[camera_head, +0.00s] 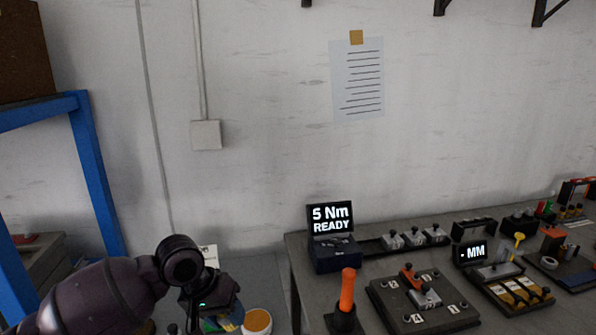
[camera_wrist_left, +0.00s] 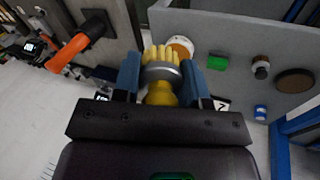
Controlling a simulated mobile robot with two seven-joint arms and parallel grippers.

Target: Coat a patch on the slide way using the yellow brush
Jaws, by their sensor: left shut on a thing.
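The yellow brush (camera_wrist_left: 161,68) is in my left gripper, which is shut on it. In the left wrist view its yellow bristles and grey band stand between the two blue fingers (camera_wrist_left: 161,76), with the bristles pointing away from the wrist. In the head view my left gripper (camera_head: 222,318) is at the bottom left, and the brush is mostly hidden there. A round tin with orange contents and a pale rim (camera_head: 257,321) is just right of the gripper; it also shows behind the bristles in the left wrist view (camera_wrist_left: 181,43). I cannot make out the slide way. My right gripper is out of view.
A grey bench on the right holds an orange-handled tool (camera_head: 347,290), a "5 Nm READY" display (camera_head: 332,235) and a dark fixture plate (camera_head: 385,295). A blue frame (camera_head: 92,165) stands at left. The left wrist view shows a green block (camera_wrist_left: 217,63) and a brown disc (camera_wrist_left: 295,81).

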